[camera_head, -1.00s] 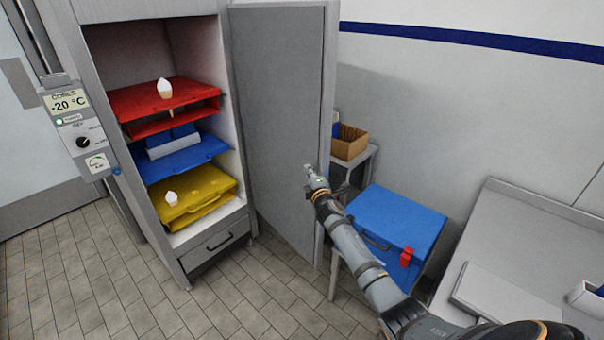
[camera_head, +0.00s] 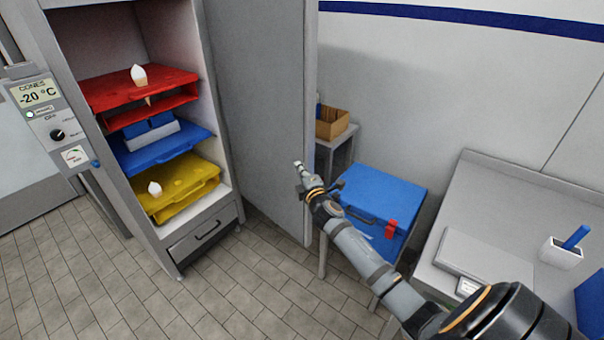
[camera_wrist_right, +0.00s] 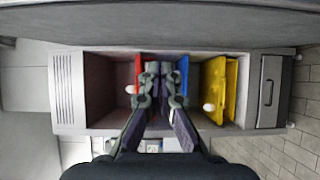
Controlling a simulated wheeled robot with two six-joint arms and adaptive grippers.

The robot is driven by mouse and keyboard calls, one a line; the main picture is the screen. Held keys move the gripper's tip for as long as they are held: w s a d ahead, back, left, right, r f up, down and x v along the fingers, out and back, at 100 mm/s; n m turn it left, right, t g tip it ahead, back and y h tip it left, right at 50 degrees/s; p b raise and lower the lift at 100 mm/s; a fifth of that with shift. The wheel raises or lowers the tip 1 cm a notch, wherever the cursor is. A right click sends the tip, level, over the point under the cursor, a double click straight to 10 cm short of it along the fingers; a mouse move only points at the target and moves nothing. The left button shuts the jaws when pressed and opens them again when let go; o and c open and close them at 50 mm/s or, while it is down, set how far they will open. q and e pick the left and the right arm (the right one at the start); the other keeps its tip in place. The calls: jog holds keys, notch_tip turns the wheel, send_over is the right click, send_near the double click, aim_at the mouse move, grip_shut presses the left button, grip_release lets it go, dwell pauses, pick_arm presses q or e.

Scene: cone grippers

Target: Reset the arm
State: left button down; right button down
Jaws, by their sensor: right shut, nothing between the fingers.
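My right arm comes in from the lower right of the head view. Its gripper (camera_head: 299,166) is shut and empty, held in the air in front of the open cabinet door (camera_head: 262,110). In the right wrist view the gripper's fingers (camera_wrist_right: 160,72) are together, pointing toward the open cabinet, with nothing between them. The cabinet (camera_head: 180,240) holds a red tray (camera_head: 105,92) with a white cone (camera_head: 139,76), a blue tray (camera_head: 175,150), and a yellow tray (camera_head: 190,182) with another white cone (camera_head: 154,188). My left gripper is not in view.
A blue box (camera_head: 385,188) with a red latch sits on a stand right of the door, partly behind my arm. A cardboard box (camera_head: 332,122) is on a small table behind it. A grey counter (camera_head: 500,210) is at right. The tiled floor (camera_head: 80,270) at left is clear.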

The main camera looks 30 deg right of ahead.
jog(key=s+f+m+g, duration=0.25)
jog(key=s+f, duration=0.35)
jog(key=f, duration=0.6)
jog(key=s+f+m+g, duration=0.25)
jog(key=s+f, duration=0.35)
jog(key=f, duration=0.6)
jog(key=s+f+m+g, duration=0.25)
jog(key=s+f, duration=0.25)
jog(key=f, duration=0.7)
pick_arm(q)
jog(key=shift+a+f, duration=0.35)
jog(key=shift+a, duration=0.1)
pick_arm(e)
jog(key=s+a+f+m+g+y, duration=0.1)
jog(key=s+a+f+m+g, duration=0.1)
jog(key=s+f, duration=0.5)
jog(key=s+a+f+m+g+y, duration=0.1)
jog(key=s+a+f+m+g, duration=0.2)
jog(key=s, duration=1.6)
jog(key=s+a+f+m+g+y, duration=0.1)
jog(key=s+a+f+m+g, duration=0.1)
jog(key=s+a+f+g, duration=0.2)
jog(key=s+a+f, duration=0.3)
jog(key=s+f, duration=0.4)
jog(key=s, duration=0.1)
jog(key=shift+s+f+m, duration=0.3)
jog(key=shift+s+m, duration=0.05)
jog(key=shift+s, duration=0.05)
